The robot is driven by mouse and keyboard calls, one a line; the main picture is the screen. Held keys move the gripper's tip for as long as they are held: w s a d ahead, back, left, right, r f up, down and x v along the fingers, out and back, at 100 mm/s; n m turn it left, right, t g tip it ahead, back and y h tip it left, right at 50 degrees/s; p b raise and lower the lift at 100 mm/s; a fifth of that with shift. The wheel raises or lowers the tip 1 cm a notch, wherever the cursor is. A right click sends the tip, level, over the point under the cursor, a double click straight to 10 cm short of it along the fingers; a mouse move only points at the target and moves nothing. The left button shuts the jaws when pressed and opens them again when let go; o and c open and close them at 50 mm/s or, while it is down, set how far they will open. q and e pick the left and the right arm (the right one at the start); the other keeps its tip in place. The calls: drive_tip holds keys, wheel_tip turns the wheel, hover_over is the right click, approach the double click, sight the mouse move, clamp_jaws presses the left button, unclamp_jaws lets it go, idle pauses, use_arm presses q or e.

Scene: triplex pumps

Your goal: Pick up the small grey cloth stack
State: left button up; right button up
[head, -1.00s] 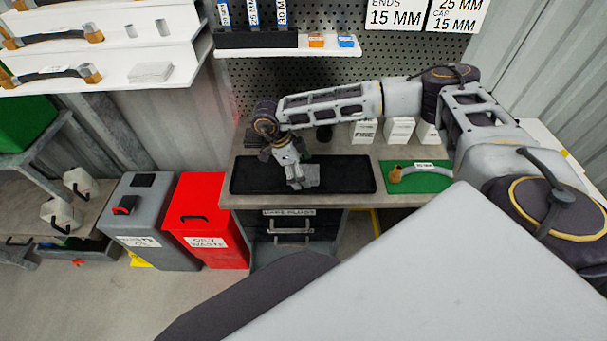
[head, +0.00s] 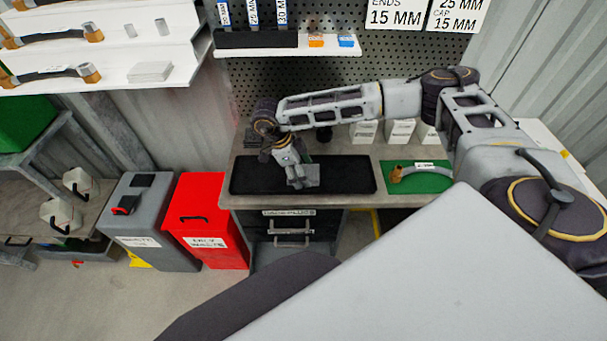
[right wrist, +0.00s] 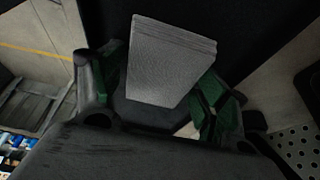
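The small grey cloth stack (head: 311,174) lies on the black mat (head: 345,175) on the workbench. In the right wrist view the stack (right wrist: 168,65) shows its layered edge at the top and reaches in between the fingers. My right gripper (head: 294,178) is at the stack, pointing down. In the right wrist view the green-padded fingers of the right gripper (right wrist: 160,95) stand apart on either side of the stack. The left gripper is not in view.
A green mat (head: 436,184) with a hose lies right of the black mat. White boxes (head: 400,130) stand behind. A shelf (head: 290,50) hangs above the bench. A red bin (head: 205,220) and a grey bin (head: 150,225) stand left of the bench.

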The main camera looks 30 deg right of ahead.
drive_tip(key=c, duration=0.5)
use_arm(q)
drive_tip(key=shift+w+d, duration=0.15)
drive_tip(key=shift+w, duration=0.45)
use_arm(e)
drive_tip(key=shift+f, duration=0.1)
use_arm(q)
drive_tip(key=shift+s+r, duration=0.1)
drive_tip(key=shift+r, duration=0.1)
use_arm(e)
drive_tip(key=shift+r, duration=0.2)
drive_tip(key=shift+r, duration=0.25)
wheel_tip(320, 180, up, 8)
drive_tip(key=shift+r, duration=0.15)
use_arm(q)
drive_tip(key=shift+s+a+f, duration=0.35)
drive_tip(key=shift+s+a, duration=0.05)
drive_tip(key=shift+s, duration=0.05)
use_arm(e)
drive_tip(key=shift+r, duration=0.65)
